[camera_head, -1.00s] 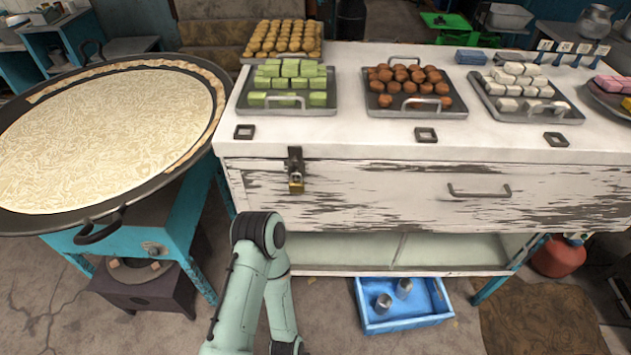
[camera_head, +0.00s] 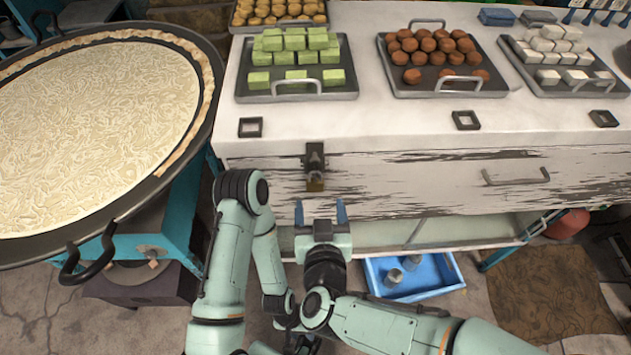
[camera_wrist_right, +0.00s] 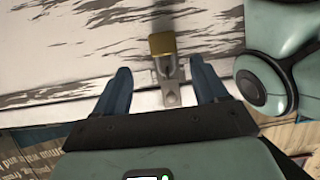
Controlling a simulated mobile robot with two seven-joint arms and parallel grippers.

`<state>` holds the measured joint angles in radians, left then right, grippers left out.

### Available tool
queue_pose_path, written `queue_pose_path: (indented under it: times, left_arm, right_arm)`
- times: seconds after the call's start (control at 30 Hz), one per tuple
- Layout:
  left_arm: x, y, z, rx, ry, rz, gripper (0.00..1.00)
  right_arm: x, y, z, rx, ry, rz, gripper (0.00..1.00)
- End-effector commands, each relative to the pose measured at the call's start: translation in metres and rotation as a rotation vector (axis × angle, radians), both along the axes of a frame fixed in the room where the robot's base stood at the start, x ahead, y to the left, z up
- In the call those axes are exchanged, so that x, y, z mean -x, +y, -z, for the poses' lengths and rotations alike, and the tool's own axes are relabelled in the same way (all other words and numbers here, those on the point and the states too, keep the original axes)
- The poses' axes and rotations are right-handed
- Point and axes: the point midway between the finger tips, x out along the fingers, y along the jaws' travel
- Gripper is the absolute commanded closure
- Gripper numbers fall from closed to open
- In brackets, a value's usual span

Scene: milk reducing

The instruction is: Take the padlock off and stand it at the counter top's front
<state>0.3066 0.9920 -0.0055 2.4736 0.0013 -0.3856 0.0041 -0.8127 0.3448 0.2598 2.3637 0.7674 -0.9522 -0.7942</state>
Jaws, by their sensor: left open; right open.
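The small brass padlock (camera_head: 314,184) hangs from a dark metal hasp (camera_head: 315,157) on the white drawer front, below the counter top (camera_head: 400,125). The right wrist view shows the padlock (camera_wrist_right: 161,45) and hasp (camera_wrist_right: 173,88) between and beyond the fingertips. My right gripper (camera_head: 320,208) is open and empty just below the padlock, its blue fingers pointing at the drawer front and apart from the lock. My left gripper (camera_head: 300,343) is low at the bottom edge, mostly hidden behind my right arm.
Trays of green blocks (camera_head: 300,92), brown balls (camera_head: 440,90) and white cubes (camera_head: 560,90) stand on the counter. Its front strip is mostly clear, with small dark square frames (camera_head: 250,127). A large pan (camera_head: 95,130) is left; a blue crate (camera_head: 425,285) lies below.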

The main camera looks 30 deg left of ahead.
Motion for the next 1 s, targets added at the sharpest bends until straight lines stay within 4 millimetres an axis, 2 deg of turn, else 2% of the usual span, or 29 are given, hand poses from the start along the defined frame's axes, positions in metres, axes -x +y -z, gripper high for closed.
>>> queue_pose_path:
  times: [0.1,0.27,0.57,0.87,0.97,1.0]
  left_arm:
    - [0.0,0.0,-0.001,0.0,-0.001,0.0,0.57]
    - [-0.001,0.0,-0.002,-0.001,-0.002,-0.001,0.57]
    - [-0.005,0.0,-0.01,-0.001,-0.006,-0.001,0.57]
    - [-0.005,0.0,-0.01,-0.001,-0.005,-0.001,0.57]
    - [-0.005,0.0,-0.01,-0.001,-0.005,-0.001,0.57]
    - [-0.005,0.0,-0.01,-0.001,-0.005,-0.001,0.57]
  right_arm:
    - [-0.011,0.007,0.004,0.0,0.001,0.0,0.28]
    - [-0.019,0.013,0.006,-0.001,0.002,-0.001,0.28]
    - [-0.052,0.037,0.015,-0.001,0.002,0.001,0.28]
    - [-0.056,0.04,0.017,-0.002,0.0,-0.002,0.28]
    - [-0.056,0.039,0.017,-0.001,0.001,-0.002,0.57]
    - [-0.056,0.039,0.017,-0.001,0.001,-0.002,0.7]
